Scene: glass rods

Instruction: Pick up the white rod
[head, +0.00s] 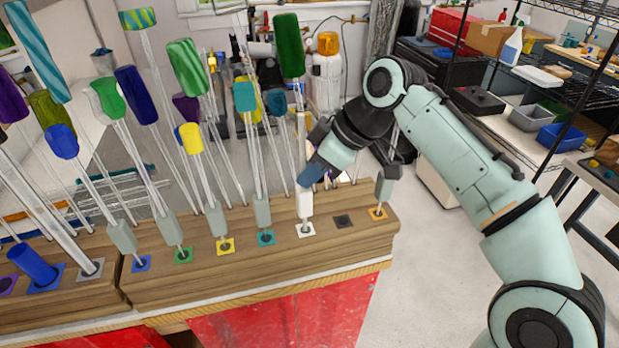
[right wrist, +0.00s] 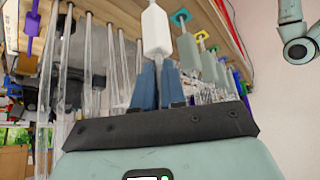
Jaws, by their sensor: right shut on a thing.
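The white rod's white block (head: 304,203) stands low over the white-marked square (head: 305,230) on the wooden rack. Its thin lower end seems to reach the square. My right gripper (head: 312,173) is just above the block, its blue fingers shut around the rod's shaft. In the right wrist view, the white block (right wrist: 157,32) shows just beyond the fingertips of my right gripper (right wrist: 159,70), with the shaft between them. The rod looks close to upright. Its upper part is partly hidden by my gripper and neighbouring rods. My left gripper is not in view.
The wooden rack (head: 330,247) holds several clear rods with coloured handles, crowded to the left, including a teal-marked one (head: 264,212) close by. To the right are an empty dark square (head: 343,221) and an orange-marked rod (head: 384,190). Shelves (head: 570,90) stand at the far right.

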